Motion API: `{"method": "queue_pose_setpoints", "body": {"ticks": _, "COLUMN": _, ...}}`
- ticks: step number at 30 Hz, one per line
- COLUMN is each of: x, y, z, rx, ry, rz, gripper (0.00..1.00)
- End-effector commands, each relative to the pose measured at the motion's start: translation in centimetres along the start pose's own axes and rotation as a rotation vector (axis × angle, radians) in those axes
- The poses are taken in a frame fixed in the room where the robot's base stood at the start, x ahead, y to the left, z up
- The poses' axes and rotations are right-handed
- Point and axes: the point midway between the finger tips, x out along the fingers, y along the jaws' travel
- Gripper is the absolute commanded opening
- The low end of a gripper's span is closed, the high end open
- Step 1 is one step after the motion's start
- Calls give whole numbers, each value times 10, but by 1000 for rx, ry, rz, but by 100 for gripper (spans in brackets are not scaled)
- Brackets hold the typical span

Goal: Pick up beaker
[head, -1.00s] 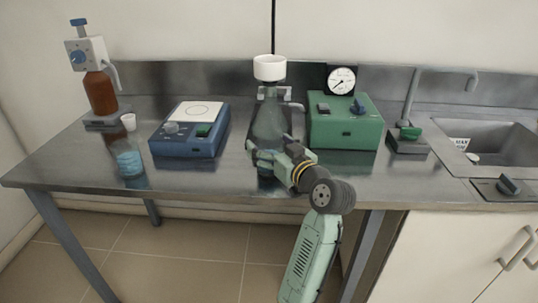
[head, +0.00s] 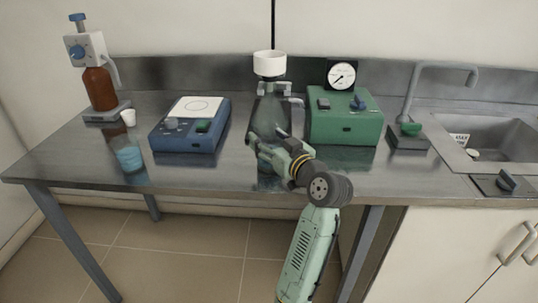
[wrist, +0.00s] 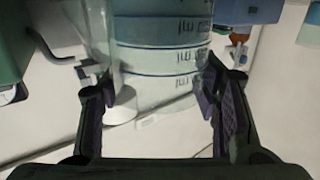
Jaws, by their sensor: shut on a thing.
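The beaker (wrist: 163,62) is clear glass with dark graduation marks and pale bluish contents. It fills the middle of the wrist view, which looks upside down. My gripper (head: 264,146) is at the front of the bench, right in front of a tall glass filter flask (head: 270,112) with a white funnel (head: 269,64) on top. In the wrist view my gripper (wrist: 158,88) has a finger on each side of the beaker and is shut on it. In the head view the beaker is mostly hidden and blends with the flask; I cannot tell its clearance above the bench.
A green pump with a gauge (head: 344,124) stands close on the right, and a blue hotplate (head: 184,138) on the left. Another vessel with blue liquid (head: 130,158) stands near the left front edge. A brown dispenser bottle (head: 100,90) is behind it; the sink (head: 505,140) is far right.

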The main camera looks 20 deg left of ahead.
Motion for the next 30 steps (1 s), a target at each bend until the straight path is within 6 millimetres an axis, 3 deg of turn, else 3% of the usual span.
{"method": "queue_pose_setpoints", "body": {"ticks": 6, "x": 0, "y": 0, "z": 0, "rx": 0, "ry": 0, "rz": 0, "gripper": 20}}
{"method": "queue_pose_setpoints", "body": {"ticks": 16, "x": 0, "y": 0, "z": -4, "rx": -1, "ry": 2, "rz": 0, "gripper": 20}}
{"method": "queue_pose_setpoints", "body": {"ticks": 26, "x": -3, "y": 1, "z": -36, "rx": -4, "ry": 7, "rz": 2, "gripper": 20}}
{"method": "queue_pose_setpoints", "body": {"ticks": 30, "x": -27, "y": -16, "z": -34, "rx": -4, "ry": 3, "rz": 2, "gripper": 20}}
